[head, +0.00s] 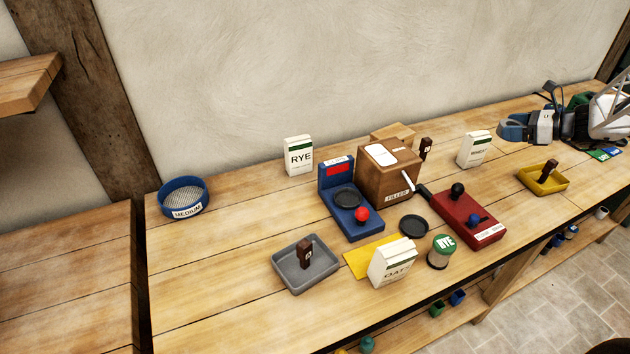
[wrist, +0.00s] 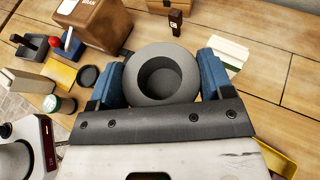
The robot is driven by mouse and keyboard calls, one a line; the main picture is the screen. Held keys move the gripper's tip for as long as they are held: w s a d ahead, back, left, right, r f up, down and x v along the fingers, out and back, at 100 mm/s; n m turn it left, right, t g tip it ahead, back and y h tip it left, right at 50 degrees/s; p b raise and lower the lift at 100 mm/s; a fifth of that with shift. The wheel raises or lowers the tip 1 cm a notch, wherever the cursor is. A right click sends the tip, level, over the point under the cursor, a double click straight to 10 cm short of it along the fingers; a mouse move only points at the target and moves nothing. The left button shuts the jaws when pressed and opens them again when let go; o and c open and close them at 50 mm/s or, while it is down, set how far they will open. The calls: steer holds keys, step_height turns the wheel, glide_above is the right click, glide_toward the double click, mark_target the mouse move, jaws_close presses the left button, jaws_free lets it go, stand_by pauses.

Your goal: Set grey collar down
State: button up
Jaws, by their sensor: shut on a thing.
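The grey collar (wrist: 138,82) is a thick round ring with a deep round hole, seen in the wrist view. My gripper (wrist: 161,76) is shut on it, with one blue finger at each side. The collar is in front of the jaws, with the wooden bench behind it. In the head view my gripper (head: 530,118) is at the far right, above the back part of the bench. I cannot make out the collar clearly there. The collar's underside and any gap to the bench are hidden.
A yellow tray (head: 526,184) with a dark brown block and a white packet (head: 474,150) stand near my gripper. The red device (head: 470,228), wooden filler box (head: 380,180), blue device (head: 350,226) and grey tray (head: 292,282) stand further left.

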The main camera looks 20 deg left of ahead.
steer(key=s+a+g, duration=0.1)
steer(key=s+a, duration=0.2)
steer(key=a, duration=0.8)
steer(key=s+a+n, duration=0.1)
steer(key=s+a, duration=0.3)
steer(key=a, duration=0.8)
steer(key=s+a+n+g, duration=0.1)
steer(key=s+a, duration=0.2)
steer(key=a, duration=0.9)
steer(key=shift+s+r+g+y, duration=0.3)
steer(key=shift+s+r, duration=0.1)
steer(key=s+a+n+g, duration=0.3)
steer(key=s+a, duration=2.1)
steer(key=s, duration=0.1)
step_height(320, 180, down, 16)
steer(key=shift+a+r, duration=0.1)
steer(key=shift+a, duration=0.05)
steer(key=shift+f, duration=0.3)
steer(key=shift+w+a, duration=0.1)
steer(key=w+a, duration=0.3)
steer(key=a, duration=0.1)
steer(key=w+a+f, duration=0.1)
steer(key=w+a, duration=0.2)
steer(key=a, duration=0.1)
steer(key=w+a, duration=0.4)
steer(key=shift+w+f, duration=0.1)
steer(key=shift+f, duration=0.15)
